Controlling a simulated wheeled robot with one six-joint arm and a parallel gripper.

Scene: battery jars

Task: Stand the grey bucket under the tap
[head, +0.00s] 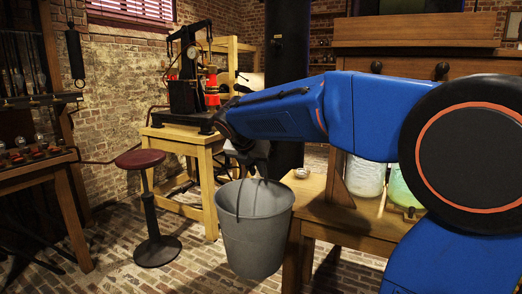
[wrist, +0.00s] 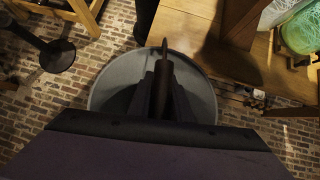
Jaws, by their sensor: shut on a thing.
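The grey bucket (head: 256,236) hangs upright below my gripper (head: 257,166) in the head view, beside the left end of a wooden table. Its open rim (wrist: 96,100) surrounds my gripper (wrist: 163,88) in the wrist view. My gripper is shut on the bucket, at what looks like its handle (wrist: 164,47); the exact grip is partly hidden by the fingers. The bucket appears to be off the brick floor, though its shadow is hard to make out. I cannot pick out the tap for certain in either view.
The wooden table (head: 318,212) is close at the bucket's right. It bears glass jars (head: 364,176) and a small dish (head: 301,173). A red-topped stool (head: 140,159) and a wooden stand (head: 203,150) with a black machine (head: 187,85) are to the left. Brick floor is clear between.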

